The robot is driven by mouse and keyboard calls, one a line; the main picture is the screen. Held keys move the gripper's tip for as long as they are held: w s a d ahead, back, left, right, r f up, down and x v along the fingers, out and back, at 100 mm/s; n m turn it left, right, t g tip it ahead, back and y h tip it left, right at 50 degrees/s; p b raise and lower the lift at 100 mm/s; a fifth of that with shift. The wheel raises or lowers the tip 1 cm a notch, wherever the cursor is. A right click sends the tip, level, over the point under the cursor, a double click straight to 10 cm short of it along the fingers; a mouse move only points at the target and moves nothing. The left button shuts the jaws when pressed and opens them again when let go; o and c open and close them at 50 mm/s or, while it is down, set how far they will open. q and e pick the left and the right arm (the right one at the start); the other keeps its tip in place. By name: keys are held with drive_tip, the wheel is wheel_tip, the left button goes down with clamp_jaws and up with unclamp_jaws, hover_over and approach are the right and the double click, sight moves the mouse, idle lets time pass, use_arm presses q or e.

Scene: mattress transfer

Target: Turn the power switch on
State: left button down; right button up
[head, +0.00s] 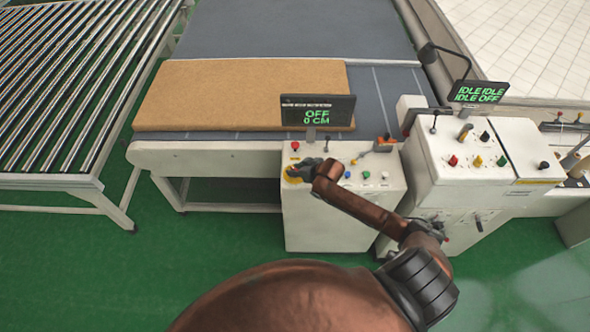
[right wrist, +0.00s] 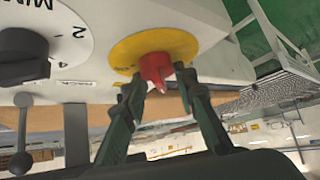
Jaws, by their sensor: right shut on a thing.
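The power switch is a red knob (right wrist: 156,68) on a round yellow plate (right wrist: 185,44), seen in the right wrist view. In the head view the yellow plate (head: 291,174) shows at the left of the white control box (head: 330,225), partly hidden by my right gripper (head: 300,171). My right gripper is shut on the red knob, with one finger (right wrist: 160,88) on either side of it in the wrist view. The screen (head: 318,111) above the box reads "OFF" and "0 CM" in green. My left gripper is not in view.
A black numbered dial (right wrist: 25,55) and a lever (right wrist: 22,135) are near the knob. Coloured buttons (head: 366,175) and an orange switch (head: 384,145) share the panel. A brown mattress (head: 235,92) lies behind it. A second control box (head: 465,150) stands at right.

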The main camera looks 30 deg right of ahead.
drive_tip(key=shift+a+r+m+h+p, duration=0.15)
drive_tip(key=shift+m+h+p, duration=0.55)
drive_tip(key=shift+m+p, duration=0.45)
drive_tip(key=shift+m+h+p, duration=0.5)
drive_tip(key=shift+m+h, duration=0.2)
drive_tip(key=shift+m, duration=0.05)
drive_tip(key=shift+f+m+h, duration=0.2)
drive_tip(key=shift+m+h, duration=0.5)
drive_tip(key=shift+m, duration=0.2)
drive_tip(key=shift+w+f+m+g+h, duration=0.1)
drive_tip(key=shift+m+g+h, duration=0.2)
drive_tip(key=shift+m+h, duration=0.5)
drive_tip(key=shift+f+m+g+h+b, duration=0.1)
drive_tip(key=shift+m+g+h+b, duration=0.35)
drive_tip(key=shift+m+b, duration=0.55)
drive_tip(key=m+g+h+b, duration=0.1)
drive_tip(key=m+b, duration=0.2)
drive_tip(key=m+g+h+b, duration=0.2)
drive_tip(key=m+b, duration=0.1)
drive_tip(key=shift+b, duration=0.35)
drive_tip(key=m+g+b, duration=0.1)
drive_tip(key=m+g+h+b, duration=0.1)
drive_tip(key=b, duration=0.1)
drive_tip(key=shift+r+m, duration=0.2)
drive_tip(key=shift+m, duration=0.1)
drive_tip(key=shift+d+r, duration=0.1)
drive_tip(key=shift+d, duration=0.1)
